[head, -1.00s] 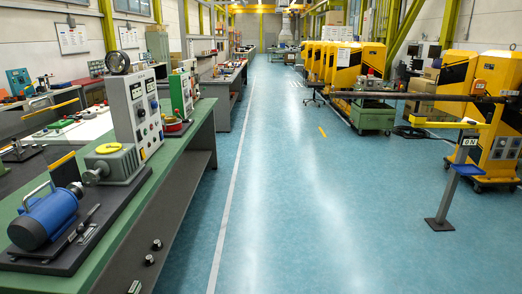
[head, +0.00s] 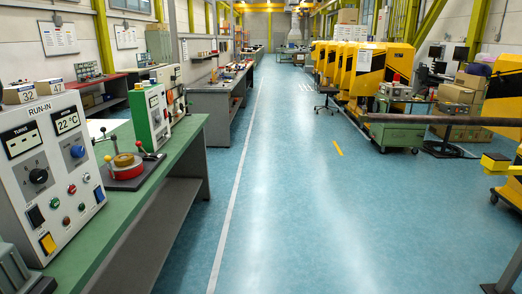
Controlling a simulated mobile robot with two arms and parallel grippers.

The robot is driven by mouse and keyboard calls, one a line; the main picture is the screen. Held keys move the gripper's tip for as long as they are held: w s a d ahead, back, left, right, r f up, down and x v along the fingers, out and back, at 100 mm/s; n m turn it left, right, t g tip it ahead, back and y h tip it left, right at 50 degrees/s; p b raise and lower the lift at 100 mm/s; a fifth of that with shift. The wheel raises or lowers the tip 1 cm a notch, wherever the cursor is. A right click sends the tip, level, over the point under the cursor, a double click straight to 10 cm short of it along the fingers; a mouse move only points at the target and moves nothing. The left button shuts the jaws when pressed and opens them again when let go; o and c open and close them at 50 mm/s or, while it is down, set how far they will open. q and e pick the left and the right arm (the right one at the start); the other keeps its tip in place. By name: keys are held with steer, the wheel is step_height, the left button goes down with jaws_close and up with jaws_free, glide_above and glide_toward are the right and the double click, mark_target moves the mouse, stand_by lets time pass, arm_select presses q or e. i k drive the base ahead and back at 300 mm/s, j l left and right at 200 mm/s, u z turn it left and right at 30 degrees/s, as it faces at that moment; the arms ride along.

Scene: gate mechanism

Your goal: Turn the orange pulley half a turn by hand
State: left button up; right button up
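Neither of my grippers is in view. I see no part that I can surely call the orange pulley. On the green bench at the left, a round red-orange piece (head: 123,171) with an ochre top sits on a dark base plate, with red-knobbed levers by it. It is small in the picture, and I cannot tell whether it is the pulley. In front of it stands a grey RUN-IN control box (head: 62,190) with a turns display, a 22 °C display, a black knob, a blue knob and several buttons.
A green-and-white instrument box (head: 152,118) stands behind the round piece on the green bench (head: 150,205). The blue floor (head: 310,220) is clear down the middle. At the right are a dark horizontal bar (head: 440,120), a green cart (head: 395,132) and yellow machines (head: 375,65).

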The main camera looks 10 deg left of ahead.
mark_target(171, 98)
steer(key=i, duration=0.75)
steer(key=i+u, duration=0.15)
steer(key=i, duration=0.55)
steer(key=i+l, duration=0.2)
steer(key=i, duration=0.5)
steer(key=i+l+u, duration=0.1)
steer(key=i+u, duration=0.35)
steer(key=i+l+u, duration=0.25)
steer(key=u, duration=0.25)
steer(key=i+l+u, duration=0.65)
steer(key=l+u, duration=0.25)
steer(key=i+l+u, duration=0.2)
steer(key=l+u, duration=0.25)
